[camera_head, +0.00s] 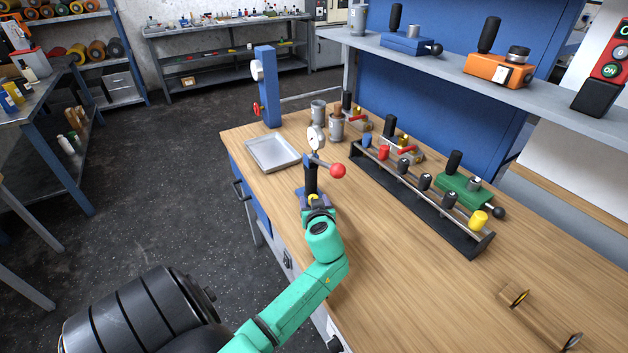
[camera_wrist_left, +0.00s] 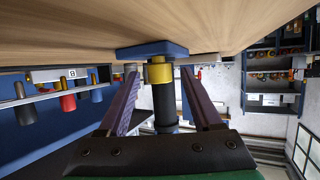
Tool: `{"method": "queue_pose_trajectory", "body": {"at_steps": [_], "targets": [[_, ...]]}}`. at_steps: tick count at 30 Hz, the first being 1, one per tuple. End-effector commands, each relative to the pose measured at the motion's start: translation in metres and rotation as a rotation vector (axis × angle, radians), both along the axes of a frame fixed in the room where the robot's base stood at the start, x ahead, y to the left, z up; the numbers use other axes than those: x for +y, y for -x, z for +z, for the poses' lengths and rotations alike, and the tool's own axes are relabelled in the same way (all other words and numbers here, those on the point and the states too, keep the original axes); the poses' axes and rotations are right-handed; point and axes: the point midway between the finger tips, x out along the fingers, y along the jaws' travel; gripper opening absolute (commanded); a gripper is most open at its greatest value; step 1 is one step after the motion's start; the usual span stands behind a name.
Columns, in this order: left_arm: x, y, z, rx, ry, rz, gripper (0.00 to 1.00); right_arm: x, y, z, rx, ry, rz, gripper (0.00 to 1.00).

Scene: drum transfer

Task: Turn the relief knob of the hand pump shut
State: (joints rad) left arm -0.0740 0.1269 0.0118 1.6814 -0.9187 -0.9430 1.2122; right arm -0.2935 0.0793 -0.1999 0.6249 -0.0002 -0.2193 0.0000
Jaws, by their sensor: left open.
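The hand pump stands on the wooden bench, with a black column (camera_head: 311,178), a blue base (camera_head: 300,197), a round gauge (camera_head: 317,138) and a red ball on its lever (camera_head: 338,170). A brass-yellow round piece, which looks like the relief knob (camera_head: 313,198), sits low on it; my arm partly hides it. In the left wrist view the brass knob (camera_wrist_left: 160,73) shows near the blue base (camera_wrist_left: 152,49), with a black cylinder (camera_wrist_left: 166,105) nearer the camera. My left gripper (camera_wrist_left: 160,78) is open, one finger on each side of the knob, with visible gaps.
A grey tray (camera_head: 272,153) lies left of the pump. A blue post (camera_head: 267,88) with a gauge stands behind it. Metal cups (camera_head: 337,128) stand behind the pump. A black rack (camera_head: 425,205) with several coloured-handled items is at right. The bench front is mostly clear.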

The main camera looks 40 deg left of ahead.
Motion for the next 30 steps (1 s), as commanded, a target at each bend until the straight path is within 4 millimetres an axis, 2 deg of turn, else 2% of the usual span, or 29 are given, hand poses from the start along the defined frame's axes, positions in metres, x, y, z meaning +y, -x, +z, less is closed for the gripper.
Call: {"method": "queue_pose_trajectory", "body": {"at_steps": [8, 9, 13, 20, 30], "targets": [[0.002, -0.002, -0.002, 0.000, 0.000, 0.000, 0.66, 0.000, 0.004, 0.000, 0.006, 0.000, 0.000, 0.50], [0.002, -0.002, -0.002, 0.000, 0.000, 0.000, 0.51, 0.000, 0.004, 0.000, 0.007, 0.001, 0.000, 0.50], [0.002, -0.002, -0.002, 0.000, 0.000, 0.000, 0.01, -0.001, 0.006, -0.001, 0.011, 0.001, 0.000, 0.50], [0.003, -0.001, -0.001, 0.003, 0.003, -0.047, 0.00, -0.001, 0.008, 0.003, 0.013, 0.002, 0.000, 0.50], [0.007, 0.002, 0.003, 0.003, 0.000, -0.384, 0.00, -0.001, 0.008, 0.036, 0.014, 0.002, 0.000, 0.50]]}}
